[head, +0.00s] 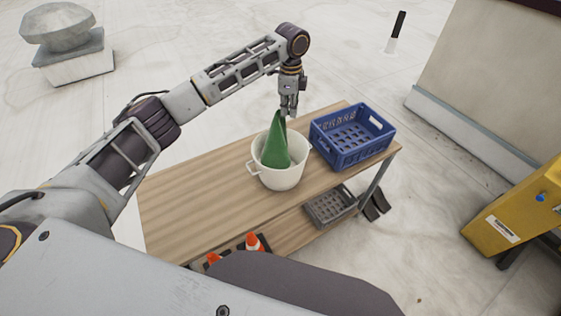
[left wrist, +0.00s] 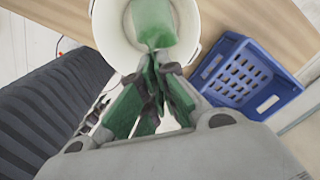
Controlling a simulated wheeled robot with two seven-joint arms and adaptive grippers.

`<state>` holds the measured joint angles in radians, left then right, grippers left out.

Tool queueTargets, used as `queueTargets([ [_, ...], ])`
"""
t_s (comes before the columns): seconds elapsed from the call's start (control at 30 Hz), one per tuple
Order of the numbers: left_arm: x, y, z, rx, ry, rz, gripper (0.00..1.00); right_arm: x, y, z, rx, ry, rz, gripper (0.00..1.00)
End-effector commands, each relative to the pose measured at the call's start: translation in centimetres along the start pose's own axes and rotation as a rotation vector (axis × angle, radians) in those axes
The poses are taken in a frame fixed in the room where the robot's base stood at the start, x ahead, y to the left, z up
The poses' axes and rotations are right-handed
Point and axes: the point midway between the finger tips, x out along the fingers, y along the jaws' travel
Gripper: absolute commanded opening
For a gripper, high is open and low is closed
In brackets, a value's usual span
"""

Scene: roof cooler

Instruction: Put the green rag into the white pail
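The green rag (head: 275,145) hangs in a narrow cone from my left gripper (head: 288,110). Its lower part is inside the white pail (head: 283,180), which stands upright on the wooden table. In the left wrist view, my left gripper (left wrist: 158,68) is shut on the rag's upper end. The rag (left wrist: 152,25) hangs down into the mouth of the pail (left wrist: 112,42). The pail's bottom and the rag's lowest edge are hard to make out. My right gripper is not in view.
A blue crate (head: 352,148) stands on the table (head: 190,192) just right of the pail; the tabletop left of the pail is clear. A grey basket (head: 330,206) and small orange-and-white cones (head: 253,242) are lower down. A yellow object (head: 520,215) stands at right.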

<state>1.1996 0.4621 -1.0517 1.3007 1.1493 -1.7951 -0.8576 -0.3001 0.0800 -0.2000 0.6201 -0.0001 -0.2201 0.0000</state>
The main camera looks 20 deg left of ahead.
Motion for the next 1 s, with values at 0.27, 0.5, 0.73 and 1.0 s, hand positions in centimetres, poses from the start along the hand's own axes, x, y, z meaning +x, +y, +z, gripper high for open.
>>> queueTargets([
  [0.27,0.9,0.0,0.0,0.0,0.0,0.0,0.0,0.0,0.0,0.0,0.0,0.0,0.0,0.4],
  [0.5,1.6,0.0,0.0,0.0,0.0,0.0,0.0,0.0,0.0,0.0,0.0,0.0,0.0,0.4],
  [0.73,2.3,0.0,0.0,0.0,0.0,0.0,0.0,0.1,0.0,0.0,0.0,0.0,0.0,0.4],
  [1.0,3.1,0.0,0.0,0.0,0.0,0.001,0.0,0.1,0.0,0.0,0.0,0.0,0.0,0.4],
])
